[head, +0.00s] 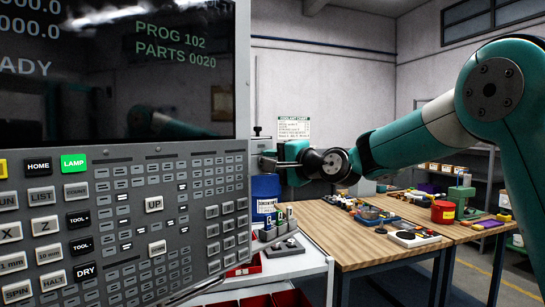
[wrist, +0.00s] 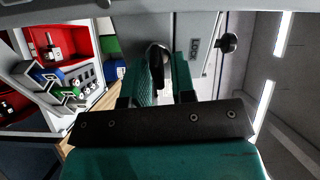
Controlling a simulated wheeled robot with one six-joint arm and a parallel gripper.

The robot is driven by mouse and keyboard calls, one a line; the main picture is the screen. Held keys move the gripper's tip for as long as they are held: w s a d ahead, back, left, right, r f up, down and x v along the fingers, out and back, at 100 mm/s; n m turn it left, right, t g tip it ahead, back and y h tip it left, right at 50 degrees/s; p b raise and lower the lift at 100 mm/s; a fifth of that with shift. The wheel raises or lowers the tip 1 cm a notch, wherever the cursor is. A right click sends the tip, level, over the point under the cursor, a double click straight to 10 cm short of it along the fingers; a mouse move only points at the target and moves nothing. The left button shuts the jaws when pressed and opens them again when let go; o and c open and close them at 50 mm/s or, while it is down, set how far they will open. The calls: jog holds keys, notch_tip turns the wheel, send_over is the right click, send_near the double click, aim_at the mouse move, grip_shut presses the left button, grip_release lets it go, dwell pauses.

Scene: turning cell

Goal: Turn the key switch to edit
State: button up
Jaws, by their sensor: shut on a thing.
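My gripper (wrist: 166,72) shows in the wrist view with its teal fingers against a grey panel face. It is shut on a dark rounded piece (wrist: 157,58) that looks like the key of the key switch. The fingers hide most of the switch, so its pointer and the edit mark cannot be made out. A label (wrist: 194,48) that seems to read LOCK is right of the fingers. In the head view my gripper (head: 268,164) is at the right side of the control panel (head: 125,154); the key is not distinguishable there.
A black knob (wrist: 228,42) stands out right of the label. A white trolley (head: 290,262) with red bins (head: 245,270) and a blue container (head: 265,190) are below my gripper. A wooden workbench (head: 345,252) with several small items stands to the right.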

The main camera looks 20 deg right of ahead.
jog(key=shift+m, duration=0.7)
jog(key=o, duration=0.6)
jog(key=b+v, duration=0.5)
jog(key=v, duration=1.2)
jog(key=shift+s+d+b, duration=0.1)
jog(key=shift+s+b, duration=0.1)
jog(key=shift+b, duration=0.2)
jog(key=shift+f, duration=0.1)
